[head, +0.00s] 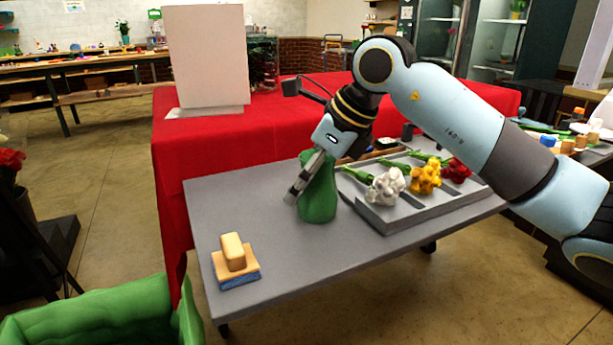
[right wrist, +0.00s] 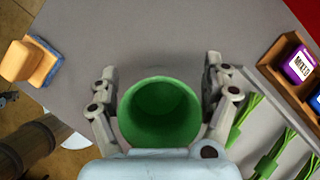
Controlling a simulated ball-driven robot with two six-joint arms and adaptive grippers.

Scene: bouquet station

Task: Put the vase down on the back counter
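The green vase (head: 318,192) stands upright on the grey table (head: 290,252), left of the flower tray. In the right wrist view I look down into its round open mouth (right wrist: 160,112). My right gripper (head: 312,176) is at the vase's upper part, tilted down, with one finger in front of it. In the right wrist view its two fingers (right wrist: 158,85) are spread on either side of the vase, with small gaps showing. My left gripper is not in view. A red-covered counter (head: 215,140) stands behind the grey table.
A grey tray (head: 398,222) holds white, yellow and red flowers (head: 426,178). A sponge and block (head: 234,258) lie at the table's front left corner. A white panel (head: 207,58) stands on the red counter. A green bin (head: 100,310) is at lower left.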

